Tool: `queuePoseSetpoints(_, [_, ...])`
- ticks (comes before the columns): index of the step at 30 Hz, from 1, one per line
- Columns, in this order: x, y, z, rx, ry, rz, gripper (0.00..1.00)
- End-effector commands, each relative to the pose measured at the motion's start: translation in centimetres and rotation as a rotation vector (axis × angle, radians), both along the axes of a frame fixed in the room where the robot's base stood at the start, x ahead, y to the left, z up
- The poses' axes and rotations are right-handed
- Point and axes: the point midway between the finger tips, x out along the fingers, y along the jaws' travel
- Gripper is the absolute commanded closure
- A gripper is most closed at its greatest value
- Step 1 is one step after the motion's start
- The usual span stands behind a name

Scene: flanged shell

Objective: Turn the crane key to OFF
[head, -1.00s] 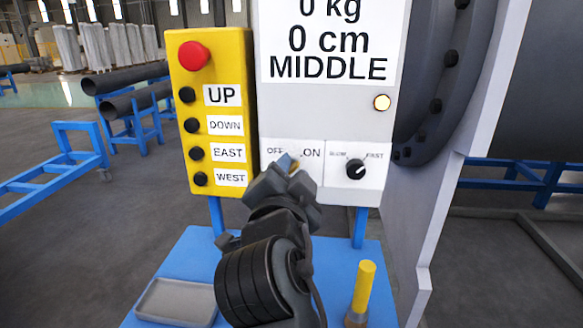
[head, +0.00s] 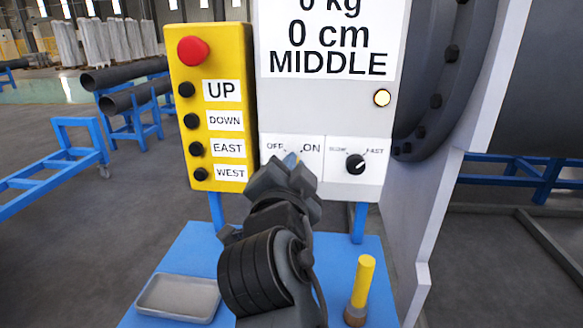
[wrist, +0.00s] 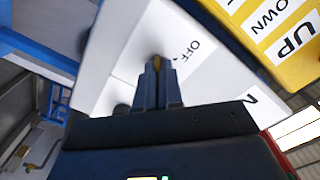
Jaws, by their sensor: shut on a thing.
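The grey control box (head: 330,108) carries a white key plate (head: 273,146) marked OFF on the left and ON on the right. My gripper (head: 290,162) is in front of this plate, its blue-grey fingertips between the two labels. In the wrist view, my gripper (wrist: 157,80) is shut on the key (wrist: 156,62), a small brass-coloured piece showing between the fingertips. The OFF label (wrist: 189,51) is just beside it. Most of the key is hidden by the fingers, so its exact angle is hard to tell. The display above reads 0 cm and MIDDLE.
A SLOW/FAST knob (head: 355,165) is close to the right of my gripper. A yellow pendant box (head: 210,50) with a red button (head: 193,50) is at the left. Below, a blue table (head: 185,250) holds a grey tray (head: 178,297) and a yellow-handled tool (head: 362,285).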

Motion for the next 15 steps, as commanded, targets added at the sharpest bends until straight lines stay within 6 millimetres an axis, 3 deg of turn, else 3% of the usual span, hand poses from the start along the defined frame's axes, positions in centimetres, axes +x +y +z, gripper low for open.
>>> queuePoseSetpoints(8, [0.03,-0.11,-0.08,-0.05,0.002,-0.002,1.0])
queuePoseSetpoints(15, [0.02,-0.06,-0.09,-0.202,0.008,-0.002,1.0])
